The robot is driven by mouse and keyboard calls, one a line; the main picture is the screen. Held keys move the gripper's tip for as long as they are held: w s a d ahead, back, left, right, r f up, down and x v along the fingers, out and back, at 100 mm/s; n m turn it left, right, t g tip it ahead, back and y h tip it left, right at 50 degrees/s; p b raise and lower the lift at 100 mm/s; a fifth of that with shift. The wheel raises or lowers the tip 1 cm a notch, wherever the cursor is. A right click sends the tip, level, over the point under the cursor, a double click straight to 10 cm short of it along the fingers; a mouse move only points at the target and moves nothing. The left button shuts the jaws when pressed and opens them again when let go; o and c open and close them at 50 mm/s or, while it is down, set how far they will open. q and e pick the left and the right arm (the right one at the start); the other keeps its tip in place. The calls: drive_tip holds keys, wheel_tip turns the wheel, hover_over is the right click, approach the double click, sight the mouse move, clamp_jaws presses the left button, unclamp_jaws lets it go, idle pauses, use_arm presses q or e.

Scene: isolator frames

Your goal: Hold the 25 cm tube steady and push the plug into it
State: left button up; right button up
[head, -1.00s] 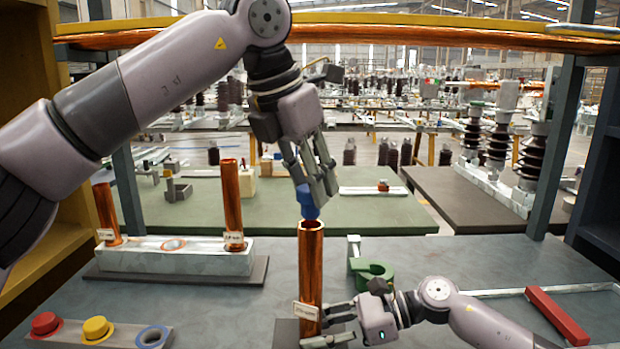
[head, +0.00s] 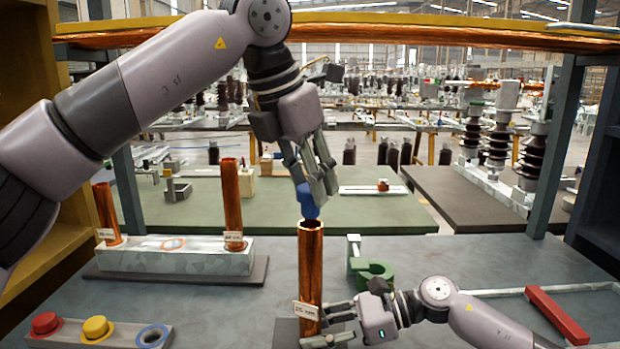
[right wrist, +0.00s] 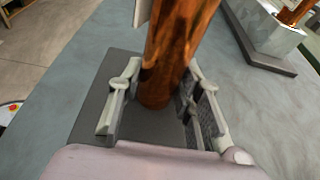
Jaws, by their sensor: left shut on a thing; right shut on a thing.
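The copper tube (head: 311,265) stands upright on a dark pad (head: 286,330) with a white label low on its side. My right gripper (head: 322,328) is shut around its lower part; the tube also shows between the fingers in the right wrist view (right wrist: 172,60). The blue plug (head: 307,203) is held by my left gripper (head: 312,190), which is shut on it from above. The plug's dark lower end is at the tube's open top. I cannot tell whether that end is inside the rim or just above it.
Two other copper tubes (head: 107,212) (head: 233,200) stand in a pale rack (head: 175,258) at the left. Red (head: 46,322) and yellow (head: 97,327) plugs sit front left beside a blue ring (head: 153,336). A green clamp (head: 371,270) stands right of the tube; a red bar (head: 556,314) lies far right.

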sight(304, 189)
use_arm(q)
drive_tip(key=shift+f, duration=2)
drive_tip(key=o, duration=1)
drive_tip(key=shift+r, duration=0.1)
drive_tip(key=v, duration=1.1)
drive_tip(key=shift+r, duration=0.35)
drive_tip(key=shift+s+a, duration=0.1)
use_arm(e)
drive_tip(key=o, duration=0.9)
drive_tip(key=shift+o, duration=0.2)
